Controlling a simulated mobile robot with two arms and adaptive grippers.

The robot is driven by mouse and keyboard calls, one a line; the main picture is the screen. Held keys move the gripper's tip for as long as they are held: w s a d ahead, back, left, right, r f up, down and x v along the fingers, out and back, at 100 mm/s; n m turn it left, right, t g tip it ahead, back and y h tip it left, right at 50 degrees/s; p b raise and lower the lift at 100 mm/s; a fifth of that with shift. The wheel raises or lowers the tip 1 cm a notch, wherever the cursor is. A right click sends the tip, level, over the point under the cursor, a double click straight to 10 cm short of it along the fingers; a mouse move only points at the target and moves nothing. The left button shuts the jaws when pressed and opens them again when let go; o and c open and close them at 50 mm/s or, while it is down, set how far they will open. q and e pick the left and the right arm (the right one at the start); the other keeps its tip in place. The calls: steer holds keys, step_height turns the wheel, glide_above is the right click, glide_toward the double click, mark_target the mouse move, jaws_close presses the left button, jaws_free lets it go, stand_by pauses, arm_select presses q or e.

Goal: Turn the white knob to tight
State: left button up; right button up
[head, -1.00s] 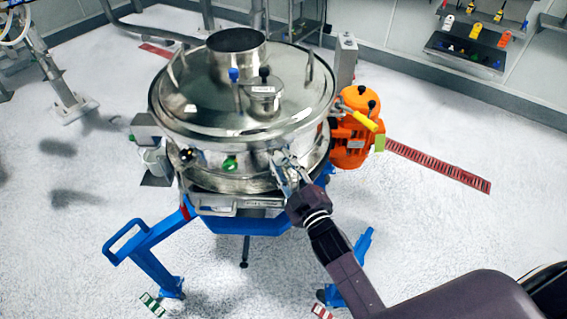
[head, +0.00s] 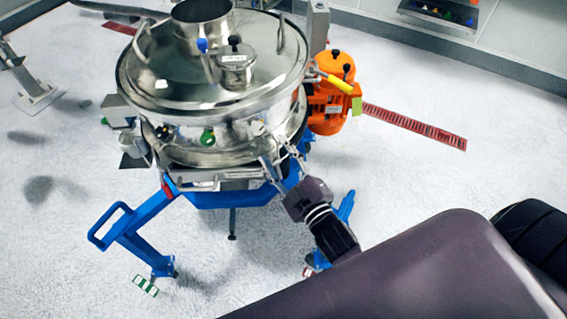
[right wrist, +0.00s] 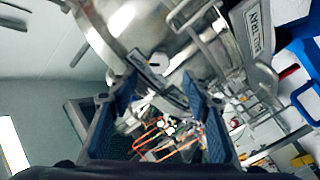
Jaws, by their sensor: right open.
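The white knob (head: 257,128) is on the front side of the round steel sifter (head: 240,155), to the right of the green knob (head: 208,138). It looks small and pale, and I cannot read whether it is tight. My right gripper (head: 279,157) is open just below and to the right of the knob, apart from it, with its fingers pointing up toward the sifter. In the right wrist view the white knob (right wrist: 158,60) shows ahead, between and beyond the two spread fingers (right wrist: 158,92), with nothing held. My left gripper is not in view.
A black knob (head: 162,132) is left of the green one. An orange motor (head: 328,108) with a yellow handle stands right of the sifter. The blue stand (head: 145,245) carries the sifter. The floor in front is clear.

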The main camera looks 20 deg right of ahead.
steer(key=shift+s+d, duration=0.2)
steer(key=shift+s, duration=1.75)
